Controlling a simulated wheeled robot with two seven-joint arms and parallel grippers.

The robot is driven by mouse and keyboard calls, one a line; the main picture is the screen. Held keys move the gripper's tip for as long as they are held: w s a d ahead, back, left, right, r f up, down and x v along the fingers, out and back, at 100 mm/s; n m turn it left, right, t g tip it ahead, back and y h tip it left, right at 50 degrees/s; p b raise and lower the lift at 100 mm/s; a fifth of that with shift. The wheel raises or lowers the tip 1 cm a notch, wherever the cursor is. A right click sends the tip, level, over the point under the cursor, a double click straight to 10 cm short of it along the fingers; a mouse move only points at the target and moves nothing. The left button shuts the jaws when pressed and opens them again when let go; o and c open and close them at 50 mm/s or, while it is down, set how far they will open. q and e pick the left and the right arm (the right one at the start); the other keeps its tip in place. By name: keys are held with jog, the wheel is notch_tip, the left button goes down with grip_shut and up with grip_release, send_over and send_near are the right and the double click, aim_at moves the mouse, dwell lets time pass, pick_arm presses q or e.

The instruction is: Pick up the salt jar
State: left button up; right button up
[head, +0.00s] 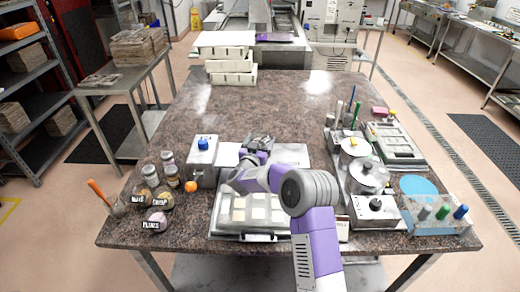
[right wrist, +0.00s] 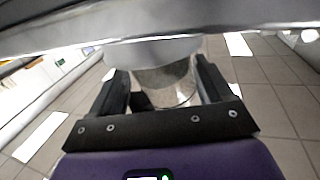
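My right arm reaches in from the bottom of the head view and bends left over the middle of the table. Its dark gripper (head: 260,142) is beyond the purple wrist, and what lies between its fingers is unclear there. In the right wrist view the two black fingers (right wrist: 165,85) stand on either side of a clear jar (right wrist: 168,82) with speckled, greyish contents or background. A pale rounded piece adjoins the jar's upper end. No label shows, so I cannot tell whether it is the salt jar, nor whether both fingers touch it. My left gripper is not in view.
Several lidded jars (head: 150,175) and labelled containers (head: 155,220) stand at the left front. A grey box with a blue knob (head: 202,160) is left of my gripper. A mould tray (head: 225,215) lies in front; pots (head: 368,175) and a tube rack (head: 440,215) stand right. The table's back middle is clear.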

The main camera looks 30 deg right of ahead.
jog(key=c, duration=0.7)
jog(key=shift+r, duration=0.15)
